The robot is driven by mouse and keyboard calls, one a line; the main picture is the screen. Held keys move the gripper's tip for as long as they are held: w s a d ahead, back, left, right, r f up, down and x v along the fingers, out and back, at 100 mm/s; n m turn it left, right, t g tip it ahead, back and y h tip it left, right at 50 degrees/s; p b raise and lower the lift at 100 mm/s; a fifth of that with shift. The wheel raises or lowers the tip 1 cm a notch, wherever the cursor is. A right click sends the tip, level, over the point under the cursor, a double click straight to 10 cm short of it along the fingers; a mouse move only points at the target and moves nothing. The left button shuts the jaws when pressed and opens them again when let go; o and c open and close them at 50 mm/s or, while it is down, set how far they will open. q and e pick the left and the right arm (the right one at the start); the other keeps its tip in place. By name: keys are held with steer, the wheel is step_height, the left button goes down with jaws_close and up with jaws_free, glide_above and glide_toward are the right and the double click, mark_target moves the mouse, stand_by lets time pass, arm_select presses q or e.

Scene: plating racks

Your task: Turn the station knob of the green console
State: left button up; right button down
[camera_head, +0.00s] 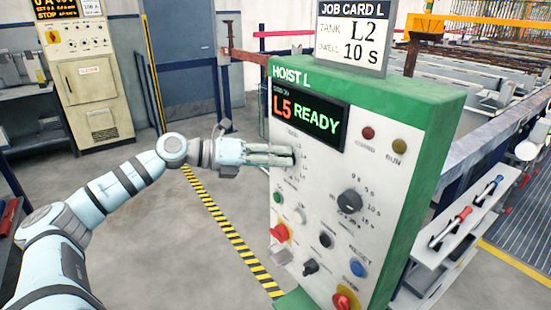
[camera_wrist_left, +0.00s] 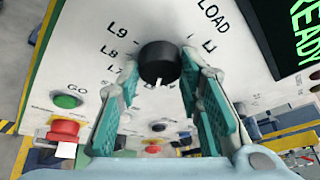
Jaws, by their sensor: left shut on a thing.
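The green console (camera_head: 452,110) stands at the right of the head view, its white panel labelled HOIST L. Its display (camera_head: 309,117) reads L5 READY. The job card (camera_head: 352,38) on top reads tank L2, dwell 10 s. My left gripper (camera_head: 287,156) reaches the panel below the display and is shut on the station knob. In the left wrist view the black station knob (camera_wrist_left: 160,62) sits between the two teal fingers (camera_wrist_left: 160,80). Its white mark points down in that picture. Labels LOAD, L1, L9, L8 and L7 show around it; others are hidden. My right gripper is out of view.
Lower on the panel are a dwell knob (camera_head: 350,201), a red knob (camera_head: 279,233), a green button (camera_head: 278,197) and a blue button (camera_head: 358,268). A shelf with tools (camera_head: 465,225) stands at the right. A beige cabinet (camera_head: 90,75) stands far left. Open floor lies between.

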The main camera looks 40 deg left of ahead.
mark_target(291, 120)
arm_select(q)
steer(key=shift+m, duration=0.3)
stand_by(0.4)
steer(key=o, duration=1.2)
steer(key=shift+c, duration=0.2)
step_height(291, 120, up, 10)
steer(key=shift+d+r, duration=0.1)
